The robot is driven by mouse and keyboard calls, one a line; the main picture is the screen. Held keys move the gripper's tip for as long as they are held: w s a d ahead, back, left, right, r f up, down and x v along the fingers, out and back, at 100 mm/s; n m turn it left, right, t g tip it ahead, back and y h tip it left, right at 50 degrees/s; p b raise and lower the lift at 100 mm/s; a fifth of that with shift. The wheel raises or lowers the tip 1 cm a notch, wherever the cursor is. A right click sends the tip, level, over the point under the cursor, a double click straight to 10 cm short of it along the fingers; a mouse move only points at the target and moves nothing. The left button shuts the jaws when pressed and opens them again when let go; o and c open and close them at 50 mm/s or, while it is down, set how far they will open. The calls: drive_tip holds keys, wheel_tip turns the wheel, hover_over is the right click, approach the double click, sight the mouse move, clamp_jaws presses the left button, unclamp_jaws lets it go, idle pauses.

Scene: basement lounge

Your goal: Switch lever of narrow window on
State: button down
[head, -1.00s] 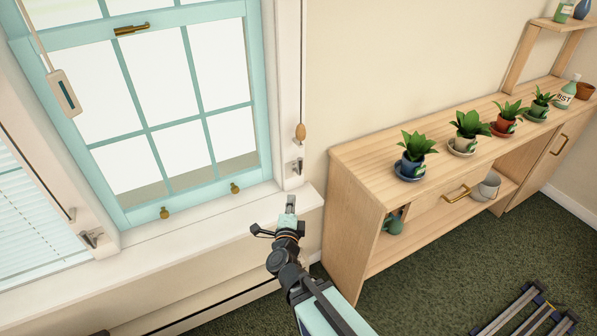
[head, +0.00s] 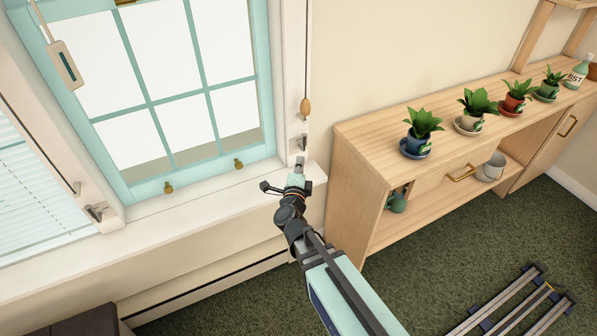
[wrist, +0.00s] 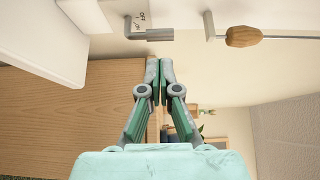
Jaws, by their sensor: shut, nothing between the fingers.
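The window (head: 158,92) has a teal frame and white trim. A small grey metal lever (head: 300,143) is mounted on the trim at its lower right. In the wrist view the lever (wrist: 150,35) is an L-shaped grey handle on a pale plate marked with small symbols. My gripper (head: 299,163) is just below this lever in the head view. In the wrist view my gripper (wrist: 159,68) has its fingers together and empty, with the lever just beyond the tips. A slight gap seems to remain; contact is hard to tell. Another lever (head: 97,212) sits on the trim farther left.
A cord with a wooden knob (head: 305,106) hangs above the right lever; the knob (wrist: 242,36) is right of it in the wrist view. The white sill (head: 205,211) runs beneath. A wooden cabinet (head: 344,205) with potted plants stands close on the right.

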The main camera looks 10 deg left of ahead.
sight(303, 141)
drive_tip(key=w+p, duration=0.1)
drive_tip(key=w, duration=0.7)
drive_tip(key=shift+w, duration=0.1)
